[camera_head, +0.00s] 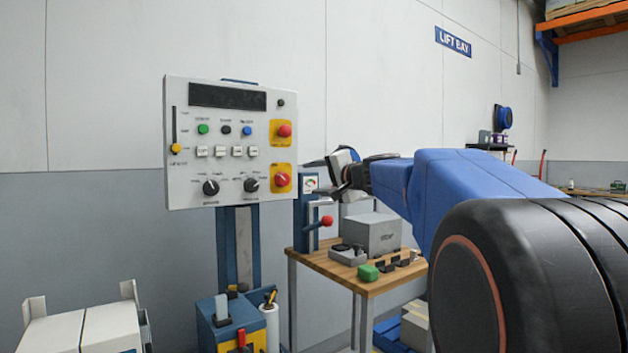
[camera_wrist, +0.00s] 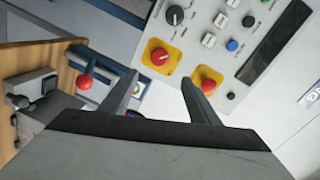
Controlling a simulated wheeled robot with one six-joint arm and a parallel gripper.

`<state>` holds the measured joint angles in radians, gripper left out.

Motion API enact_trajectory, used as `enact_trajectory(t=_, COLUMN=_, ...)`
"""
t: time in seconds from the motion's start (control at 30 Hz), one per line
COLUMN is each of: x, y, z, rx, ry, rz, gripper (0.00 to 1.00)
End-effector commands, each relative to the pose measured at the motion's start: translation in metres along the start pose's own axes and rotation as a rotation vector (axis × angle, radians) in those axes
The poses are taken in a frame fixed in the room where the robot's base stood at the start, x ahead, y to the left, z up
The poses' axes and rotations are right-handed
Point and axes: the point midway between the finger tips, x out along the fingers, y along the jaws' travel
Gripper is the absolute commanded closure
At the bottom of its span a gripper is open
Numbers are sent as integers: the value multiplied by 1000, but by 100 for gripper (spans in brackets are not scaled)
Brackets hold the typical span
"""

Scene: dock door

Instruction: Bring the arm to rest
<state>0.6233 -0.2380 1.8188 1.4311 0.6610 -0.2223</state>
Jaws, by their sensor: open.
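My gripper (camera_wrist: 158,92) is open and empty in the wrist view, its two dark fingers spread apart in front of the control panel. In the head view my blue arm reaches in from the right, and my gripper (camera_head: 318,175) is just right of the panel's lower right edge. The grey-white control panel (camera_head: 185,140) stands upright on a dark blue post. In the wrist view the panel (camera_wrist: 185,40) is tilted. I cannot tell whether a finger touches it.
A blue box (camera_head: 212,325) stands below the panel.

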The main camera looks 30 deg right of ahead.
Motion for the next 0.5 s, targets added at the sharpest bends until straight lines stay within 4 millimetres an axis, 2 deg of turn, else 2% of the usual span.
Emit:
enact_trajectory(t=0.37, x=0, y=0, z=1, rx=-1, ry=-2, rz=1, gripper=44)
enact_trajectory(t=0.43, x=-1, y=2, z=8, rx=-10, ry=-13, rz=7, gripper=44)
enact_trajectory(t=0.5, x=-3, y=6, z=25, rx=-29, ry=-41, rz=23, gripper=44)
